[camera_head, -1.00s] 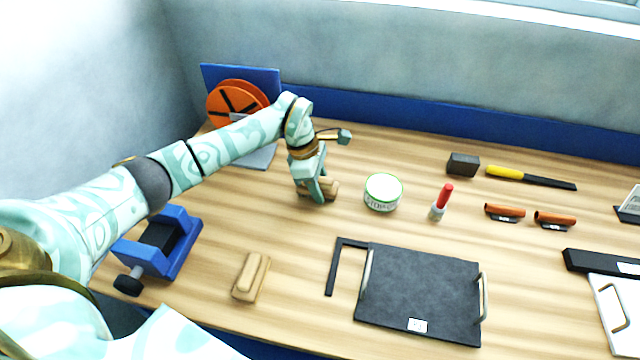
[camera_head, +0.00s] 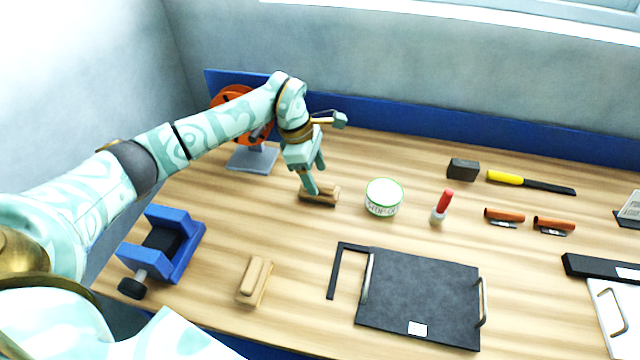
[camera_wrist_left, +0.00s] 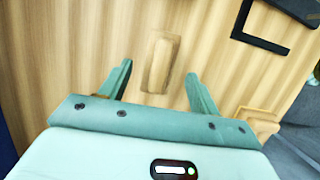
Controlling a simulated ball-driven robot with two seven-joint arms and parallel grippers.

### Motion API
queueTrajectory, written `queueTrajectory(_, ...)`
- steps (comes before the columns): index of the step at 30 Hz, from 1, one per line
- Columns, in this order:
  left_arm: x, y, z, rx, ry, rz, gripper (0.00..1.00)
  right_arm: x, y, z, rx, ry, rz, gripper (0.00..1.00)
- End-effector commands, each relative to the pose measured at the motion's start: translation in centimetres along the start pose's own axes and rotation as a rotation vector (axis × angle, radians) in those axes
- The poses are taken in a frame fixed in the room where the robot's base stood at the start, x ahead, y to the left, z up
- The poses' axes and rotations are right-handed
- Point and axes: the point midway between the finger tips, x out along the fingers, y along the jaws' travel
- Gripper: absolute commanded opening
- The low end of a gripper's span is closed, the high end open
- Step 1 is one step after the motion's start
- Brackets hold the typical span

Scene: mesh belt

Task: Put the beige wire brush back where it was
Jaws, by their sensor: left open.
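Two beige wooden blocks that look like brushes lie on the workbench; I cannot tell by bristles which is the wire brush. One, a beige brush (camera_head: 322,197), lies beneath my left gripper (camera_head: 316,177), left of the white tin. In the left wrist view this brush (camera_wrist_left: 160,64) shows just beyond and between the fingertips. My left gripper (camera_wrist_left: 163,82) is open and empty, its fingers apart from the brush. The second beige block (camera_head: 255,281) lies near the front edge; it also shows at right in the wrist view (camera_wrist_left: 258,120). My right gripper is out of view.
A white tin (camera_head: 383,197) and a red-handled tool (camera_head: 443,206) stand to the right. A dark tray (camera_head: 420,300) with handles and a black frame (camera_head: 335,272) lie in front. A blue vise (camera_head: 165,245) is at left, an orange disc (camera_head: 229,95) behind my arm.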

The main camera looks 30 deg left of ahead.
Motion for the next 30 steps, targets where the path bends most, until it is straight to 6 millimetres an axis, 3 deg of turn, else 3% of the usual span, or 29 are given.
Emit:
queueTrajectory(3, -3.1, 0.1, 0.0, 0.000, 0.002, 0.005, 0.62, -0.5, -0.1, -0.2, 0.000, 0.003, -0.001, 0.36)
queueTrajectory(10, -6.3, 0.0, 0.0, -0.001, 0.001, 0.000, 0.62, -0.8, -0.2, -0.3, 0.001, 0.005, -0.003, 0.36)
queueTrajectory(30, -6.8, 0.0, 0.0, -0.001, 0.001, -0.001, 0.62, -0.8, -0.2, -0.3, 0.000, 0.005, -0.003, 0.36)
